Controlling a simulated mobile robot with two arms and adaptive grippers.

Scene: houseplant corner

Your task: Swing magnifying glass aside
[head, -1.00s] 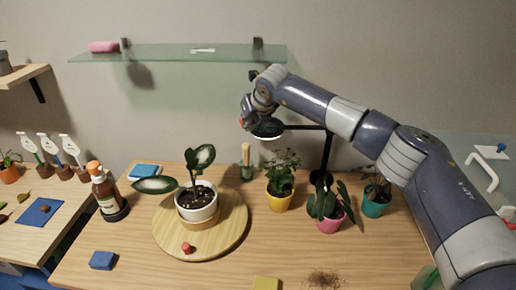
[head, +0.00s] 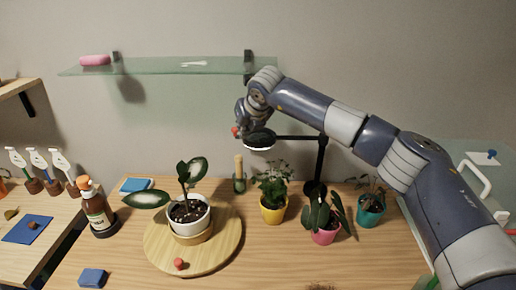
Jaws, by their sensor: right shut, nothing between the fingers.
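The magnifying glass (head: 259,140) is a dark round lens head with a bright lower rim. It sits on a thin horizontal black arm (head: 295,138) reaching left from an upright black stand (head: 321,160). It hangs above the table, behind and left of the yellow-potted plant. My right gripper (head: 239,132) is shut and empty at the left side of the lens head. Its fingertips are small and dark, so I cannot tell whether they touch the rim. My left gripper is not in view.
A white-potted plant (head: 187,212) stands on a round wooden board (head: 229,245). Small plants in yellow (head: 273,210), pink (head: 324,236) and teal (head: 370,212) pots stand below my arm. A brown bottle (head: 97,212) is at left. A glass shelf (head: 165,68) hangs behind.

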